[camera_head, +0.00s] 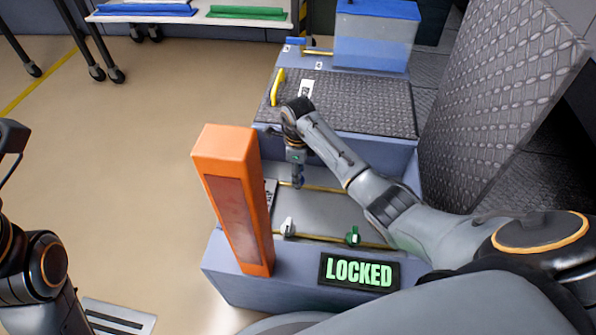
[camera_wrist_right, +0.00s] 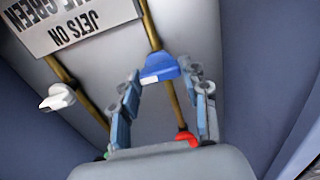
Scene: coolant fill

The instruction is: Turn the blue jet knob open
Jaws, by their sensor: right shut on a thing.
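The blue jet knob (camera_wrist_right: 158,68) sits on a brass pipe in the wrist view, with a white mark on its face. My right gripper (camera_wrist_right: 163,80) is shut on it, one finger on each side. In the head view my right gripper (camera_head: 297,178) reaches down into the recessed bay of the machine, and hides most of the knob. My left arm shows at the left edge of the head view, but its fingers are not visible.
A white knob (camera_wrist_right: 58,97) and a red knob (camera_wrist_right: 187,138) are near. A green knob (camera_head: 352,236) is at the bay's front. An orange post (camera_head: 235,195) stands left of the bay. A sign (camera_head: 359,272) reads LOCKED. A raised metal plate (camera_head: 500,100) stands right.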

